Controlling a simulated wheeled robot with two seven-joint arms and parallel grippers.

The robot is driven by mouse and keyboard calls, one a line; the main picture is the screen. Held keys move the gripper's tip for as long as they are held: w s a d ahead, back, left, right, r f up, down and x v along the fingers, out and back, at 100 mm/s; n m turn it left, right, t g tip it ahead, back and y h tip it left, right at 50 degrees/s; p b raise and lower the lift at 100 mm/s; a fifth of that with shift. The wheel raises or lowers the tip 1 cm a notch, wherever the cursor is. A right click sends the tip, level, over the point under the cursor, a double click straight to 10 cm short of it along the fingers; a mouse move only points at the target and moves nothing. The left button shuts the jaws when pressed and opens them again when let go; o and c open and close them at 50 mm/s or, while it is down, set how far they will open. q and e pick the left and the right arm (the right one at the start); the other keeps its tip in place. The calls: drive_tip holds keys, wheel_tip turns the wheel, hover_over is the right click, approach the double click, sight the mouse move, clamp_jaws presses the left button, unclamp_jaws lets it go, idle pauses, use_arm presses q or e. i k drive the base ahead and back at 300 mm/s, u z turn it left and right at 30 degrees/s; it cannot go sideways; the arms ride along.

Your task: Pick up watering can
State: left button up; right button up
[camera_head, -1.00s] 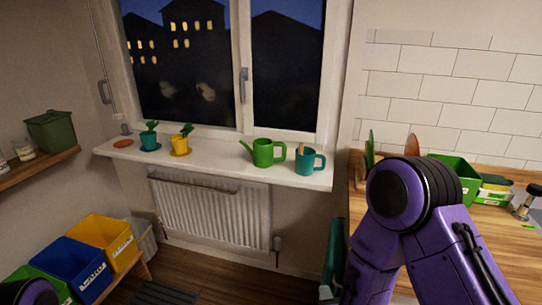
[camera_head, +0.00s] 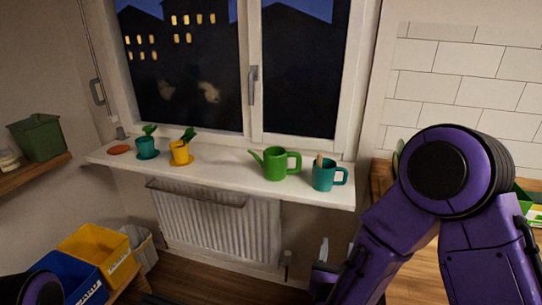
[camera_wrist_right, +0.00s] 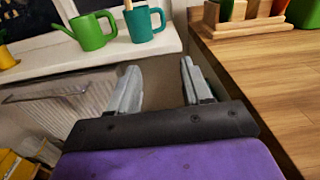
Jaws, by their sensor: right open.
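The green watering can (camera_head: 274,165) stands upright on the white windowsill, spout to the left and handle to the right. It also shows at the upper left of the right wrist view (camera_wrist_right: 90,34). My right gripper (camera_head: 337,250) is open and empty, in front of and below the right part of the sill, apart from the can. In the right wrist view its two fingers (camera_wrist_right: 160,82) are spread with nothing between them. Only a dark and purple part of my left arm shows at the lower left; its gripper is out of sight.
A teal mug-like vessel (camera_head: 323,175) stands close right of the can. A yellow pot (camera_head: 180,153) and a teal pot (camera_head: 146,147) stand left. The radiator (camera_head: 217,225) is below the sill (camera_head: 225,176). A wooden counter (camera_wrist_right: 255,75) lies right of my right gripper.

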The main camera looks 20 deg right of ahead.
sight(273, 163)
drive_tip(key=i, duration=1.05)
